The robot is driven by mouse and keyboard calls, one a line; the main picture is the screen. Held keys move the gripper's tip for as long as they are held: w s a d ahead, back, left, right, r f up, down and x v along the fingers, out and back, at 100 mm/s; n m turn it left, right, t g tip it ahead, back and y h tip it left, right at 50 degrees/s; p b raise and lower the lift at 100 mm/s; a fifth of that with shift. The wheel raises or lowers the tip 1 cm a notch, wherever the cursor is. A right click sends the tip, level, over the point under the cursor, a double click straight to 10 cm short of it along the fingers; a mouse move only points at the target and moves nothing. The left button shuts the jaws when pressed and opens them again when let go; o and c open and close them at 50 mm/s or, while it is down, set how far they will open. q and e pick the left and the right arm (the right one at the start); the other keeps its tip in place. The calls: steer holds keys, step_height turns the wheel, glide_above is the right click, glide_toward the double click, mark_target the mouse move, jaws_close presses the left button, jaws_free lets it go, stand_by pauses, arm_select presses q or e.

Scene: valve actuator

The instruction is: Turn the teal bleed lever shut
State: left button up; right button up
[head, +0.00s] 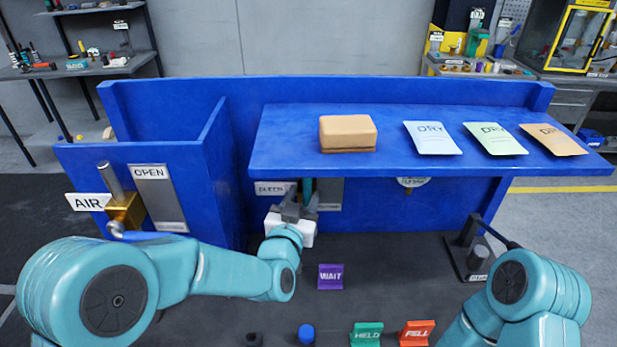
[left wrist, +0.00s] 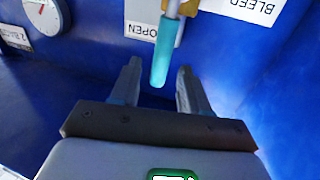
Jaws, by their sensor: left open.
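The teal bleed lever (left wrist: 162,55) shows in the left wrist view, hanging from a brass-coloured fitting near the BLEED label (left wrist: 250,10) and an OPEN plate (left wrist: 165,28). In the head view the lever (head: 307,188) is partly hidden under the blue shelf. My left gripper (left wrist: 155,82) is open, with one finger on each side of the lever's free end. I cannot tell whether either finger touches it. In the head view my left gripper (head: 298,205) is under the shelf's front edge. My right gripper is out of view; only its arm shows at lower right.
The blue shelf (head: 285,150) overhangs the lever and carries a tan block (head: 348,133) and several DRY packets (head: 432,138). A brass AIR valve (head: 124,210) is at left. WAIT (head: 330,277), HELD (head: 366,334) and FELL (head: 416,333) markers stand on the dark surface. A gauge (left wrist: 43,16) is nearby.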

mark_target(306, 189)
arm_select(q)
steer(key=p+x, duration=0.1)
steer(key=x, duration=0.2)
steer(key=shift+w+r, duration=0.1)
steer(key=shift+w, duration=0.25)
steer(key=shift+w+d, duration=0.2)
steer(key=shift+w, duration=0.25)
steer(key=shift+s+a, duration=0.15)
steer(key=shift+s, duration=0.05)
jaws_close()
